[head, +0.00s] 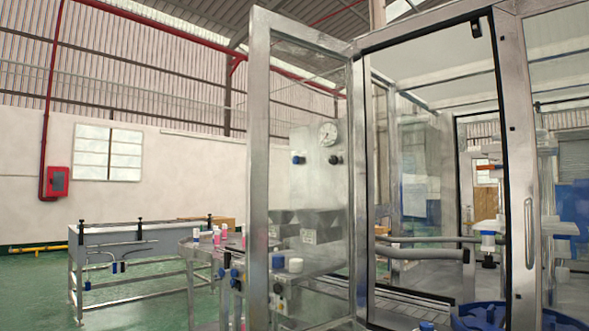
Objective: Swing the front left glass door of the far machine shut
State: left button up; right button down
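The front left glass door (258,170) of the machine stands open in the head view. Its metal-framed clear pane swings out toward me, with the wide free edge nearest and the hinge side against the machine frame (358,180). The doorway to its right is uncovered. The metal post right of the doorway carries a vertical handle (528,232). I cannot make out a handle on the open door. Neither of my grippers is in view.
A conveyor table (135,238) stands at left. Blue round parts (485,317) sit low at right. Green floor (30,295) is clear at far left.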

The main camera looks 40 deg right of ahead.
aim_at(264, 24)
jog(key=i, duration=1.2)
jog(key=i+z, duration=0.35)
jog(key=i+j+z, duration=0.2)
jog(key=i+z, duration=0.2)
jog(key=i, duration=0.15)
jog(key=i+z, duration=0.15)
jog(key=z, duration=0.25)
jog(key=i+j+z, duration=0.1)
jog(key=z, duration=0.25)
jog(key=i+j+z, duration=0.1)
jog(key=z, duration=0.3)
jog(key=i+z, duration=0.1)
jog(key=z, duration=0.3)
jog(key=i+j+z, duration=0.1)
jog(key=z, duration=0.3)
jog(key=j+z, duration=0.15)
jog(key=z, duration=0.2)
jog(key=i+j+z, duration=0.2)
jog(key=z, duration=0.15)
jog(key=i+j+z, duration=0.15)
jog(key=z, duration=0.2)
jog(key=j, duration=0.1)
